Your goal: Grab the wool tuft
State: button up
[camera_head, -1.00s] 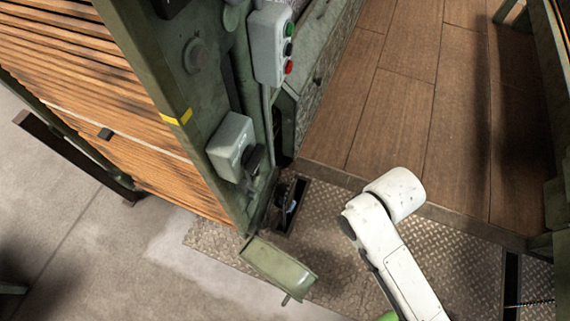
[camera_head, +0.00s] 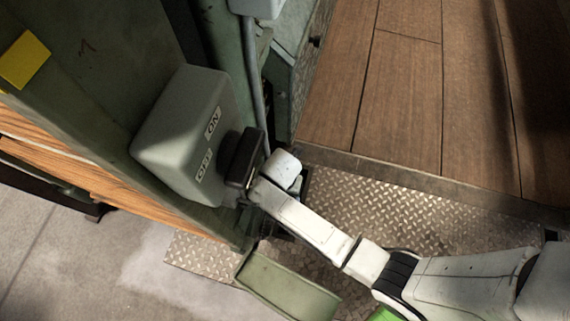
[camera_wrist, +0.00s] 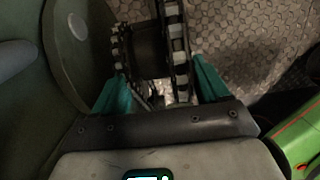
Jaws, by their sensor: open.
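In the wrist view my gripper (camera_wrist: 162,88) is open, its two teal fingers apart. They point down at a dark recess flanked by toothed, chain-like parts (camera_wrist: 178,45). A small pale patch shows low between the fingers; it may be the wool tuft, but it is too dim and small to be sure. I cannot tell whether the fingers touch anything. In the head view my white arm reaches in from the lower right, and its end covers the recess, so gripper and tuft are hidden there.
A grey ON/OFF switch box (camera_head: 185,135) on the green machine post stands close left of my arm's end. A green flap (camera_head: 288,288) juts out below. Checker plate (camera_head: 400,210) covers the floor, with a wooden floor (camera_head: 400,90) behind its raised edge.

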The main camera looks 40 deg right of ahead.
jog(key=f+b, duration=0.2)
jog(key=f, duration=0.1)
jog(key=f+b, duration=0.1)
jog(key=f, duration=0.3)
jog(key=f+b, duration=0.2)
jog(key=f, duration=0.1)
jog(key=shift+w+d+f+b, duration=0.25)
jog(key=shift+f+b, duration=0.05)
jog(key=shift+b, duration=0.05)
jog(key=shift+r, duration=0.1)
jog(key=c, duration=1.1)
jog(key=shift+r, duration=0.1)
